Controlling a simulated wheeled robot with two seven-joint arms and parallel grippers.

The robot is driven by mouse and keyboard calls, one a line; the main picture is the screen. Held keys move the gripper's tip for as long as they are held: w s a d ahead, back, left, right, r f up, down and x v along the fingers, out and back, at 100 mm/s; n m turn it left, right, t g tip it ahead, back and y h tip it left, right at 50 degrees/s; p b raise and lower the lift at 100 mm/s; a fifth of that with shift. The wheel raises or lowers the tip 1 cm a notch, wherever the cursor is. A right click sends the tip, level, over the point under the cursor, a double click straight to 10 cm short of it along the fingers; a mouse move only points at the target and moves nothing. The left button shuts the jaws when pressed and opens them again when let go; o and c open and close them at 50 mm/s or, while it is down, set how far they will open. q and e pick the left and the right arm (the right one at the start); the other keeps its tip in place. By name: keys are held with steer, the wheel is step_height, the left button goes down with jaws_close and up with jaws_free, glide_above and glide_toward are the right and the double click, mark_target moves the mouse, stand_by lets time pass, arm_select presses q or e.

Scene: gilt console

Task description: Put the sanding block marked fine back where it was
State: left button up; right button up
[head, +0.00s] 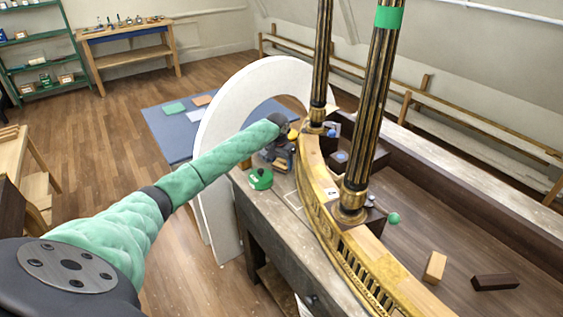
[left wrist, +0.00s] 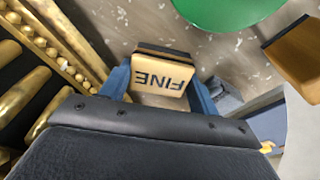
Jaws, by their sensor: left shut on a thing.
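The sanding block marked FINE (left wrist: 160,73) shows in the left wrist view, pale tan with a dark layer along its far edge. It sits between the two blue fingers of my left gripper (left wrist: 160,88), which is shut on it. In the head view my left gripper (head: 280,160) is over the far end of the worn bench (head: 262,209), beside the gilt curved rail (head: 313,180). The block is hard to make out there. A pale rectangular outline (head: 293,199) lies on the bench near the gripper. My right gripper is not in view.
A green round object (head: 260,179) stands on the bench close to the gripper; a green disc shows in the left wrist view (left wrist: 215,10). Black-and-gold columns (head: 371,95) rise to the right. A tan block (head: 435,266) and a dark block (head: 495,282) lie on the dark surface beyond.

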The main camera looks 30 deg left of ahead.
mark_target(279, 166)
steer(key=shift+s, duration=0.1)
arm_select(q)
steer(key=o, duration=0.9)
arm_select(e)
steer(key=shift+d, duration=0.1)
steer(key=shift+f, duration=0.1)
arm_select(q)
steer(key=shift+r, duration=0.2)
step_height(279, 166, up, 2)
steer(key=shift+s+b, duration=0.15)
steer(key=shift+b, duration=0.4)
steer(key=shift+s+r+b, duration=0.25)
steer(key=shift+r+b, duration=0.2)
steer(key=shift+r, duration=1.15)
steer(key=shift+s+r+b, duration=0.3)
steer(key=shift+r+b, duration=0.1)
steer(key=shift+r, duration=1.2)
steer(key=shift+s+r+b, duration=0.25)
steer(key=shift+r+b, duration=0.2)
steer(key=shift+r, duration=1.15)
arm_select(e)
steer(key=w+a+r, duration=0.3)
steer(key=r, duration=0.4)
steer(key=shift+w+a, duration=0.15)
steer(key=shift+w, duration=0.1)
